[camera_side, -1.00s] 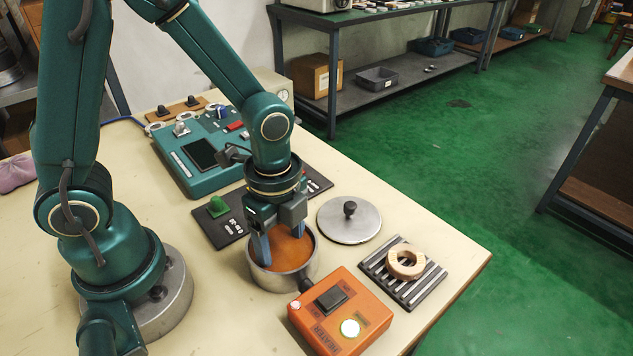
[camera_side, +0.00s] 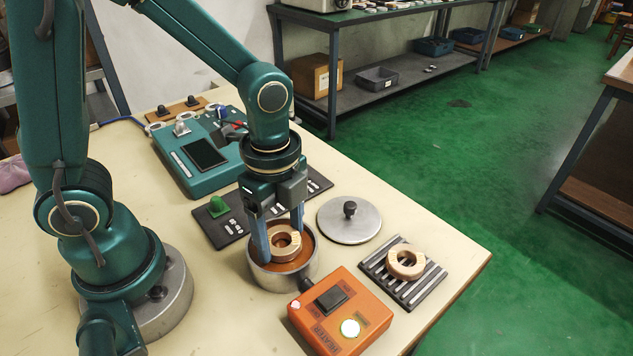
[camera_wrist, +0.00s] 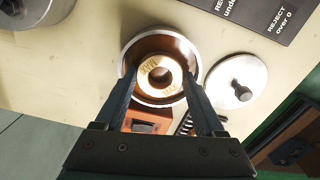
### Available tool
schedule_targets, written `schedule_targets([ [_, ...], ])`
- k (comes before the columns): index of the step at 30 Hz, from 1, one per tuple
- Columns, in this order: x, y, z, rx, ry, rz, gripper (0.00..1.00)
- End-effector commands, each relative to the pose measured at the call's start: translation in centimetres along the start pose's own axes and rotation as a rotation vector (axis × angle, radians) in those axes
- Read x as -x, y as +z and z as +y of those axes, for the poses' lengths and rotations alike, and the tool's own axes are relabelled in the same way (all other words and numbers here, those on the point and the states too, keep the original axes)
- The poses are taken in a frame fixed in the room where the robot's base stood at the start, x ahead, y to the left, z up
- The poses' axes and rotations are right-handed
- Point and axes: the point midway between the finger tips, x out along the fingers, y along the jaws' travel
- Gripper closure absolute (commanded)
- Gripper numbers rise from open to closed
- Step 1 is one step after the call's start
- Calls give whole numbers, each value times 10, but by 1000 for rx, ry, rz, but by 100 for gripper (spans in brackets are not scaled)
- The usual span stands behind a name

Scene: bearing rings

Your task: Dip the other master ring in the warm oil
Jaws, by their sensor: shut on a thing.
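My gripper (camera_side: 283,235) is over the metal pot of oil (camera_side: 259,274), its blue fingers shut on a tan ring (camera_side: 284,244). The ring is held at the mouth of the pot, with brown oil below it; whether it touches the oil I cannot tell. In the wrist view the ring (camera_wrist: 160,75) lies between the fingers inside the rim of the pot (camera_wrist: 137,46), and lettering shows on its face. Another tan ring (camera_side: 391,262) lies on the dark slatted rack at the right.
The orange heater box (camera_side: 375,318) with a lit button stands in front of the pot. A round lid (camera_side: 335,228) lies behind right, beside the slatted rack (camera_side: 428,284). A teal instrument (camera_side: 178,178) and a dark mat (camera_side: 228,228) with a green piece are behind left.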

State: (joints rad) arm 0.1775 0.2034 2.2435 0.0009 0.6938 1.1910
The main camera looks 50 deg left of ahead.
Motion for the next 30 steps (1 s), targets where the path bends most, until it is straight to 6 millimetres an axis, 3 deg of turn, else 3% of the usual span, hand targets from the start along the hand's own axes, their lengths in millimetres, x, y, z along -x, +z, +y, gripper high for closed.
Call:
schedule_targets([
  [18, 28, 0, 0, 0, -2, 1, 100],
  [30, 30, 0, 0, 0, 0, 0, 100],
])
